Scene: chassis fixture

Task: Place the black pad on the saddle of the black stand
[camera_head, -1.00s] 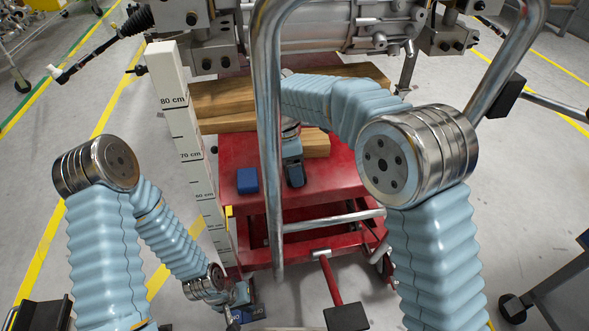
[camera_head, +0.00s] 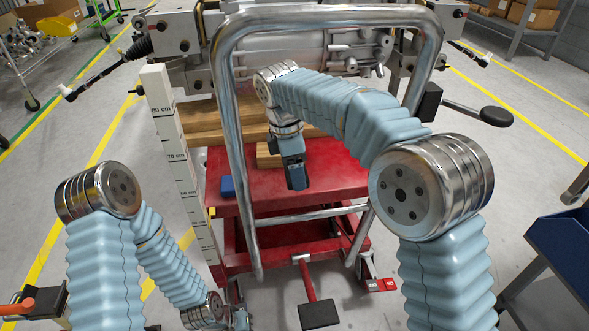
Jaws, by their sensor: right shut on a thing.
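My right gripper (camera_head: 297,184) hangs fingers-down above the front of the red cart, its arm reaching in through the metal tube frame. It is shut on a small dark thing at its fingertips, which looks like the black pad; the fingers and wrist hide most of it. My left arm bends down to the bottom edge, where only its wrist shows; its fingers are out of the picture. I cannot make out the black stand or its saddle with certainty in this view.
The red cart (camera_head: 330,180) carries wooden blocks (camera_head: 205,125) and a small blue block (camera_head: 227,187). A bent metal tube frame (camera_head: 228,130) stands in front. A white height scale (camera_head: 170,130) is at its left. A black foot pedal (camera_head: 320,314) sticks out low. A blue bin (camera_head: 565,240) stands at right.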

